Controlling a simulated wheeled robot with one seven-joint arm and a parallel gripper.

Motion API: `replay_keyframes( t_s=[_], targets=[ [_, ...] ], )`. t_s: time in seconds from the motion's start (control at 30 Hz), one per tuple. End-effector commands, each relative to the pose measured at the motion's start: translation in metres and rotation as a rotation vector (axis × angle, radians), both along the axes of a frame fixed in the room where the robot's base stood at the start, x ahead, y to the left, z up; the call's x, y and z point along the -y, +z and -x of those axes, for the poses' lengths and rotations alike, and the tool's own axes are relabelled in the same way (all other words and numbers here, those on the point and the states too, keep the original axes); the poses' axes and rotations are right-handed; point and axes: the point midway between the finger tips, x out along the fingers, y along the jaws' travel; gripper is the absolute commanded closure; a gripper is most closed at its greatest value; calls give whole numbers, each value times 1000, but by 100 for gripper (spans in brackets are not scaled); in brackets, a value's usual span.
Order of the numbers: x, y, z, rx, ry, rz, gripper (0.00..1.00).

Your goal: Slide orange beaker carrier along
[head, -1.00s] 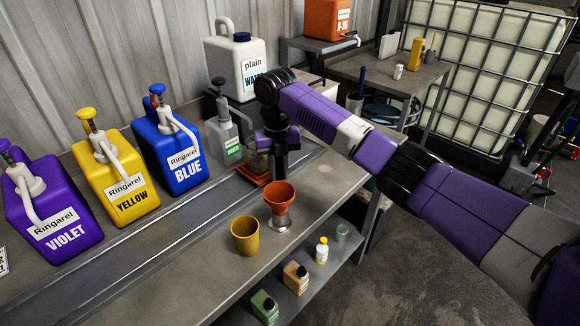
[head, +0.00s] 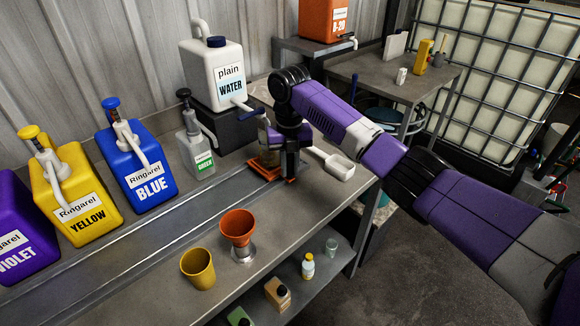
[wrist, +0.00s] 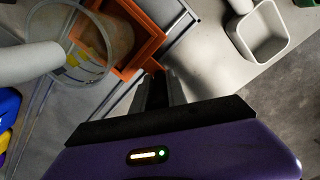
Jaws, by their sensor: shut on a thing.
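The orange beaker carrier (head: 262,169) sits on the metal rail of the bench, in front of the water container and right of the green bottle. A clear beaker (head: 268,146) stands in it, partly hidden by my arm. In the wrist view the carrier (wrist: 151,45) is a square orange frame, and the beaker (wrist: 72,64) is at its left with coloured marks on its wall. My gripper (head: 289,177) points down at the right side of the carrier. In the wrist view its fingers (wrist: 158,88) are shut at the frame's near corner; the exact contact is hidden.
Violet (head: 22,235), yellow (head: 75,190), blue (head: 137,165) and green (head: 197,145) dispensers stand left along the rail. The water container (head: 215,80) stands on a dark block behind. An orange funnel (head: 237,226) and yellow cup (head: 197,268) stand in front.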

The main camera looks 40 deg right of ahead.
Motion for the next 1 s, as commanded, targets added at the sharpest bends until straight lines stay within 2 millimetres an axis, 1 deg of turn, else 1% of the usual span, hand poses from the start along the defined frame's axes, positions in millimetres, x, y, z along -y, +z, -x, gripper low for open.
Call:
replay_keyframes(
  t_s=[0.03, 0.23, 0.27, 0.33, 0.37, 0.63, 0.73, 0.87, 1.0],
  targets=[
    [5, 0, 0, 2, -9, 5, 100],
    [7, 0, 0, 4, -13, 6, 100],
    [7, 0, 0, 3, -13, 7, 78],
    [7, 0, 1, 3, -13, 7, 64],
    [7, 0, 1, 3, -13, 7, 60],
    [5, 1, 0, 3, -8, 4, 60],
    [4, 5, 0, 5, -8, 4, 60],
    [4, 20, -1, 6, -7, 5, 60],
    [5, 44, -1, 5, -8, 5, 60]
  ],
)
